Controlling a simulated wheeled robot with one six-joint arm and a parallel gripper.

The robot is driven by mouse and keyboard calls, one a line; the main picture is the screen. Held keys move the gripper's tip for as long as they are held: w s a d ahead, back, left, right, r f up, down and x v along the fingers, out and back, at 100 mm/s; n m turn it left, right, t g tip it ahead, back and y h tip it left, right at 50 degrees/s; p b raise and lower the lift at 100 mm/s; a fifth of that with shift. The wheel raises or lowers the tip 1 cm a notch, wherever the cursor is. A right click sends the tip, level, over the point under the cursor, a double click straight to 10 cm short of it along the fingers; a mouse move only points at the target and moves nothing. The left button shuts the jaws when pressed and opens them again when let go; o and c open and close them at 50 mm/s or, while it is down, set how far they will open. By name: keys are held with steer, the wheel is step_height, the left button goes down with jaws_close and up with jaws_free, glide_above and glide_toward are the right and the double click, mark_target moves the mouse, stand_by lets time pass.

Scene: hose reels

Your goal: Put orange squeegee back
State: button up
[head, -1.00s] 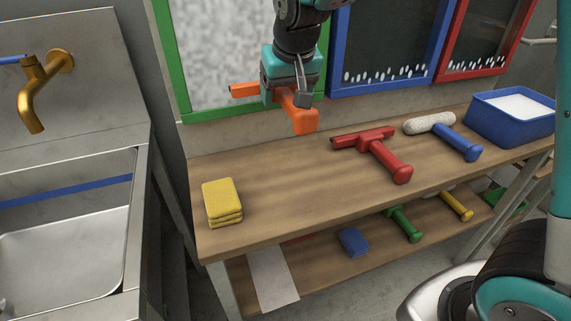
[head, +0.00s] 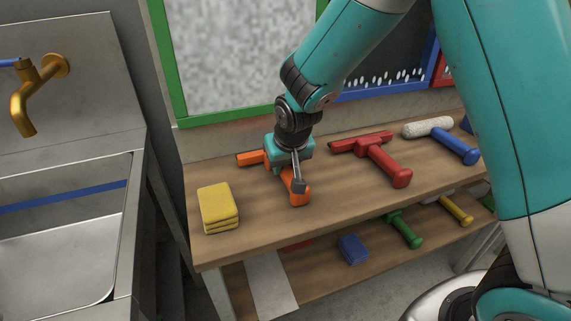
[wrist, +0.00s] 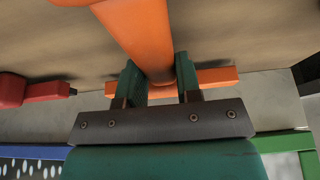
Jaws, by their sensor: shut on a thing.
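The orange squeegee (head: 298,194) is at the wooden table top, between the yellow sponges and the red squeegee. My gripper (head: 288,172) is over it and shut on its handle. In the wrist view the orange handle (wrist: 140,32) passes between the two green fingers of my gripper (wrist: 160,82), and the crosspiece (wrist: 215,77) lies across behind them. The squeegee is level and low at the table; I cannot tell for certain whether it touches the wood. My gripper hides the squeegee's middle in the head view.
A stack of yellow sponges (head: 218,205) lies to the left and a red squeegee (head: 385,162) to the right. A white roller with a blue handle (head: 446,138) is farther right. The table top (head: 250,235) is bare in front. A lower shelf holds several tools. A sink stands left.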

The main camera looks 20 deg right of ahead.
steer(key=o, duration=1.8)
steer(key=shift+f, duration=0.15)
steer(key=p+v, duration=0.1)
steer(key=v, duration=1.1)
steer(key=s+a+r+n+g+y, duration=0.2)
steer(key=s+n, duration=0.1)
steer(key=s, duration=0.8)
steer(key=s+a+r+n+g+y, duration=0.2)
steer(key=s+r+n, duration=0.1)
steer(key=s, duration=0.9)
steer(key=shift+a+n, duration=0.15)
steer(key=shift+n, duration=0.45)
